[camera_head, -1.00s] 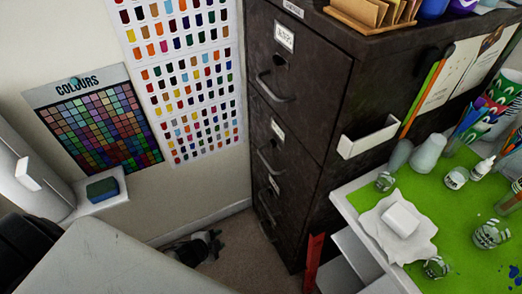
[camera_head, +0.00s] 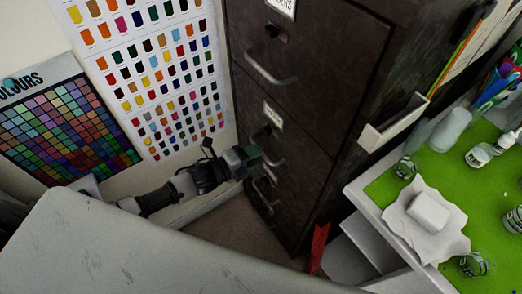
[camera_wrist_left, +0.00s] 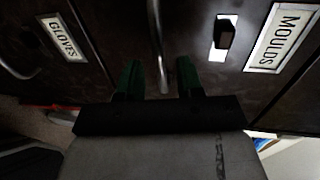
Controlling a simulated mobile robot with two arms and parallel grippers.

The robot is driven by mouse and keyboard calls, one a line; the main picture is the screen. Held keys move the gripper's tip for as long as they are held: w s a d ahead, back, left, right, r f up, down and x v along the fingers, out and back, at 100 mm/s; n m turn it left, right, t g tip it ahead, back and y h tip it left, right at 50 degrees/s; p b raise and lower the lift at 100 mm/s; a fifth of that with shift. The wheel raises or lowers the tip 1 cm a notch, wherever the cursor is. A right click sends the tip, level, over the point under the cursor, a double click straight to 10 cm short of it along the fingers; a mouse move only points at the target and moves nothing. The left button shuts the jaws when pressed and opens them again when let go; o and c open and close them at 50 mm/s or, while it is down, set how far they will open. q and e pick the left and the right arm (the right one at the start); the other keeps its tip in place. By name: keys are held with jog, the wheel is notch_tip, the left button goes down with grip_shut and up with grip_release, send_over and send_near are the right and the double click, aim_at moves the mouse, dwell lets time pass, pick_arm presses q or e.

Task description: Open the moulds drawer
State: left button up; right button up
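The moulds drawer is a dark drawer front in the cabinet, with a white label reading MOULDS (camera_wrist_left: 283,38) in the left wrist view. Its metal handle (camera_wrist_left: 156,40) runs between the two green fingers of my left gripper (camera_wrist_left: 160,82). The fingers are apart, one on each side of the bar; I cannot tell if either touches it. In the head view my left gripper (camera_head: 250,160) is at the second drawer from the top in view, below its label (camera_head: 273,115), and hides most of that handle. The drawer front looks flush with the cabinet. My right gripper is not in view.
The drawer above has its own handle (camera_head: 270,73). A drawer labelled GLOVES (camera_wrist_left: 61,37) is beside it in the wrist view. A white table with a green mat (camera_head: 395,190) stands right of the cabinet. A red object (camera_head: 318,247) stands between them. Colour charts (camera_head: 155,85) hang left.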

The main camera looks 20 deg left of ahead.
pick_arm(q)
jog(key=shift+x, duration=1.55)
jog(key=shift+c, duration=0.3)
grip_shut()
